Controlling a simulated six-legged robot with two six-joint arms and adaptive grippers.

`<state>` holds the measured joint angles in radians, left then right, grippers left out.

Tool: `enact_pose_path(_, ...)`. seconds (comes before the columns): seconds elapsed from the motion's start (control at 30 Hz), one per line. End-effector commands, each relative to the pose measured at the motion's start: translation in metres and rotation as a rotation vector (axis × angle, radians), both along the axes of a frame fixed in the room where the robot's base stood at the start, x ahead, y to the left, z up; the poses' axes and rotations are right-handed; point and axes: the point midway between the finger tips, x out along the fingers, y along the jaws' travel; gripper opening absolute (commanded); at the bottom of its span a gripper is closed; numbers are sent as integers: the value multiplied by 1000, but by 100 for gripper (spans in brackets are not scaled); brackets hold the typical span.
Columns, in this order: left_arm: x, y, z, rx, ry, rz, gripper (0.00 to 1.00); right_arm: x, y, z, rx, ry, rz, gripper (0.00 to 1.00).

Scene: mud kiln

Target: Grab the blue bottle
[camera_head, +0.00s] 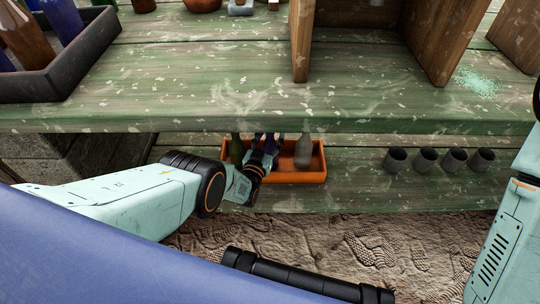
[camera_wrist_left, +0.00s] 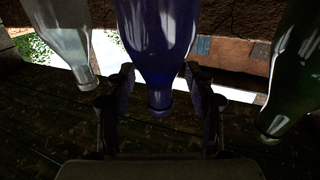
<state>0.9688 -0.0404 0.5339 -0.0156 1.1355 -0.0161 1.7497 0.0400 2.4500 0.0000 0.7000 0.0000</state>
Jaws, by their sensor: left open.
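The blue bottle (camera_wrist_left: 158,40) is in the middle of the left wrist view, its neck between the two fingers of my left gripper (camera_wrist_left: 159,85). The picture there looks upside down, with the neck pointing down. The fingers are open, one on each side of the neck, and I see no firm grip. In the head view my left gripper (camera_head: 265,150) reaches into an orange tray (camera_head: 300,178) on the lower shelf and mostly hides the blue bottle. My right gripper is out of view.
A green bottle (camera_head: 237,150) and a grey, clear-looking bottle (camera_head: 303,152) stand close on either side in the tray. The upper shelf edge (camera_head: 380,125) overhangs it. Several dark cups (camera_head: 426,160) stand to the right. A dark crate (camera_head: 70,70) with bottles is above left.

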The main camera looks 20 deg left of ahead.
Motion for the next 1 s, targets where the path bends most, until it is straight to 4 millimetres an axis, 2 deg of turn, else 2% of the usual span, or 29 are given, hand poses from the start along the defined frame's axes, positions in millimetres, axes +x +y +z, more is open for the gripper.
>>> enact_pose_path(0.23, 3, 0, 1, 0, -1, 0, 54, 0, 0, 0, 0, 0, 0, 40)
enact_pose_path(0.87, 2, 0, 0, 0, 1, 0, 0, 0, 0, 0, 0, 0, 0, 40)
enact_pose_path(1.0, 2, 0, 0, 0, 1, 0, 0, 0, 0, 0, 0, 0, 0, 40)
